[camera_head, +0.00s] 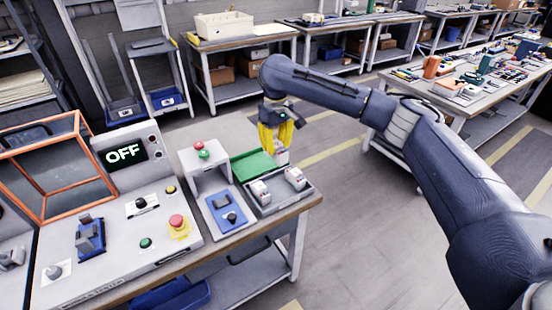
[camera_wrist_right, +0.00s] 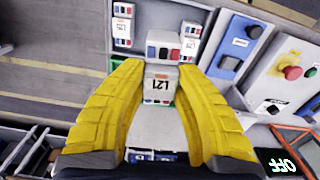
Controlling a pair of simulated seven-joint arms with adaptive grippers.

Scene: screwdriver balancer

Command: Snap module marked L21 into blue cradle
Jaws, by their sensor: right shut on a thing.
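My right gripper (camera_head: 280,150) has yellow fingers and is shut on a white module, the module L21 (camera_wrist_right: 160,86). Its label reads upside down in the wrist view. In the head view the module (camera_head: 282,157) shows just below the fingertips, over the far edge of the grey tray. A blue fixture with a grey upright part (camera_head: 88,236) stands on the control panel at the left and looks like the blue cradle. My left gripper is not in view.
A grey tray (camera_head: 278,207) holds other white modules (camera_head: 259,191). A green tray (camera_head: 252,165) lies behind it. A blue plate with a black knob (camera_head: 226,208), a red emergency button (camera_head: 177,222) and an OFF display (camera_head: 124,153) are left of the gripper.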

